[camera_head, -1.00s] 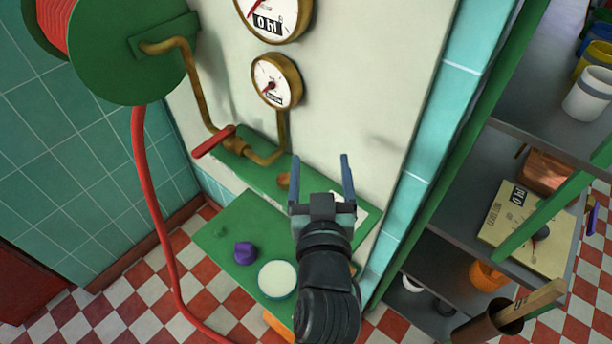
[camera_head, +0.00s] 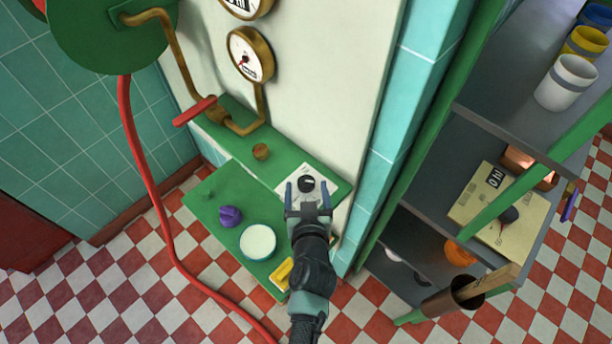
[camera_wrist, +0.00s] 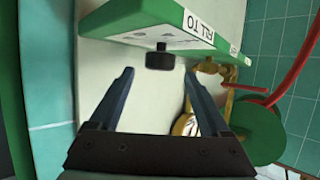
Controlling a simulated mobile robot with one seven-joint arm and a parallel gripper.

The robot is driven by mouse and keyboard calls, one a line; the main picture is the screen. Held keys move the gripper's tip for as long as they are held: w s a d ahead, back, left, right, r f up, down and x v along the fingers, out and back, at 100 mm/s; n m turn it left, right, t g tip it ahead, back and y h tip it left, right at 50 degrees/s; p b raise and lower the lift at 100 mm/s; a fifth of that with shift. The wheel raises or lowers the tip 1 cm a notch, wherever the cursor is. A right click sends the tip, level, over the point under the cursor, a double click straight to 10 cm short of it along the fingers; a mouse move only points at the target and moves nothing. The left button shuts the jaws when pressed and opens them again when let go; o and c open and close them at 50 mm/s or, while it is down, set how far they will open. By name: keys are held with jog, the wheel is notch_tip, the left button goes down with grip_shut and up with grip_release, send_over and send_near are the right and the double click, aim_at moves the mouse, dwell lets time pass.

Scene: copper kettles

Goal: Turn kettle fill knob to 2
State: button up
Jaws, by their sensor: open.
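The fill knob is a small black knob (camera_head: 306,184) on a white plate (camera_head: 295,180) at the right end of the green wall ledge (camera_head: 238,143). In the wrist view the knob lies between and just beyond the fingertips (camera_wrist: 159,73), with no contact visible. The dial marks are too small to read.
A brown knob (camera_head: 261,151), red-handled valve (camera_head: 195,111) and gauge (camera_head: 250,54) are left. A red hose (camera_head: 140,165) hangs left; shelves (camera_head: 440,190) stand right.

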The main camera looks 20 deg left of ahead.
aim_at(306, 181)
jog(key=shift+x, duration=2.2)
jog(key=shift+c, duration=0.3)
grip_shut()
